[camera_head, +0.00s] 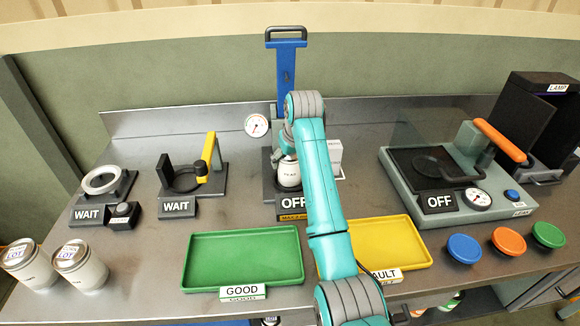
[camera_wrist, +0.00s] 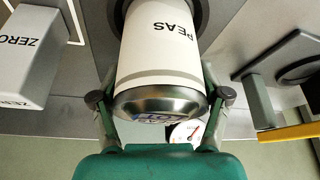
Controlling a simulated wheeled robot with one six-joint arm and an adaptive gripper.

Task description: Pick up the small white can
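A white can (camera_head: 289,174) stands upright on the dark base of the press with a blue column, in the middle of the bench. In the wrist view the can (camera_wrist: 160,55) reads PEAS and has a metal rim. My gripper (camera_wrist: 160,92) has one finger on each side of the can, very close to its sides. Whether both fingers press on it is not clear. In the head view my arm hides part of the press and most of my gripper (camera_head: 284,150).
Two other white cans (camera_head: 80,266) (camera_head: 28,264) stand at the front left. A green GOOD tray (camera_head: 243,258) and a yellow FAULT tray (camera_head: 395,243) lie in front. A white ZERO block (camera_wrist: 28,55) is beside the can. A grey tester (camera_head: 440,178) stands right.

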